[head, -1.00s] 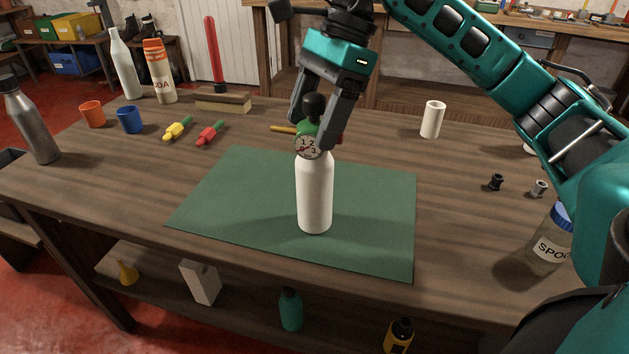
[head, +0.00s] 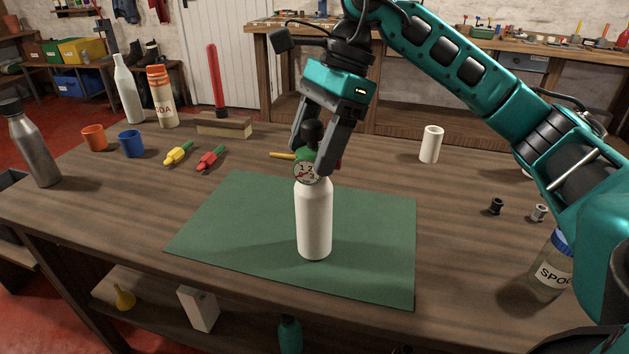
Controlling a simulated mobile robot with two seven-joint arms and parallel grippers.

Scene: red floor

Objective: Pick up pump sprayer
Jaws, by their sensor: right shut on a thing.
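The pump sprayer (head: 314,218) is a white bottle with a green collar, a round gauge on its front and a black knob on top. It is upright over the green mat (head: 220,225), in the middle of the head view. Whether its base touches the mat is hard to tell. My right gripper (head: 315,150) comes down from above and is shut on the sprayer's head, one finger on each side of the green collar and black knob. My left gripper is not in view.
A steel bottle (head: 32,146), an orange cup (head: 94,138) and a blue cup (head: 131,144) stand at the left. A white cylinder (head: 430,145) and a blue-lidded jar (head: 548,272) stand right. The mat around the sprayer is clear.

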